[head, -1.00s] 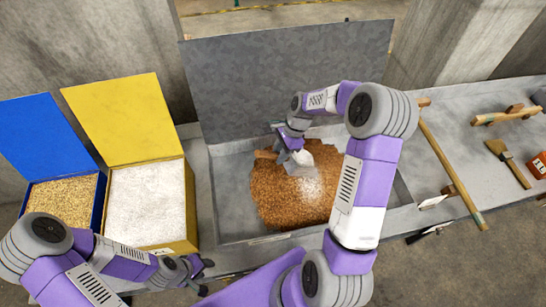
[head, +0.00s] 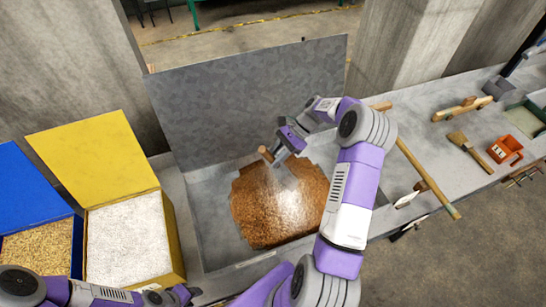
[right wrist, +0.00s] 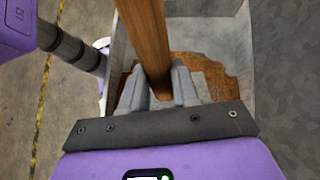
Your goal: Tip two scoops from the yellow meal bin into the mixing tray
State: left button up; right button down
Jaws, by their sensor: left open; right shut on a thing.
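The yellow meal bin (head: 178,240) stands at the left with its lid up, full of white meal (head: 128,240). The grey mixing tray (head: 212,230) holds a heap of brown grain (head: 252,215) with a white dusting of meal on it. My right gripper (head: 288,147) is over the heap, shut on the scoop's wooden handle (head: 265,154). The handle also fills the upper middle of the right wrist view (right wrist: 148,40), between the fingers (right wrist: 160,85). The scoop's bowl is mostly hidden. My left gripper (head: 188,293) is open and empty, low in front of the bins.
A blue bin (head: 77,248) of tan grain stands left of the yellow one. A tall grey panel (head: 250,100) rises behind the tray. To the right, the bench holds a long wooden-handled tool (head: 425,175), a brush (head: 470,147) and an orange container (head: 505,149).

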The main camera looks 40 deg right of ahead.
dwell(0.3)
notch_tip(320, 180, up, 6)
jog(key=p, duration=0.5)
jog(key=shift+r, duration=0.15)
jog(key=c, duration=1.5)
grip_release()
jog(key=shift+f, duration=0.2)
grip_shut()
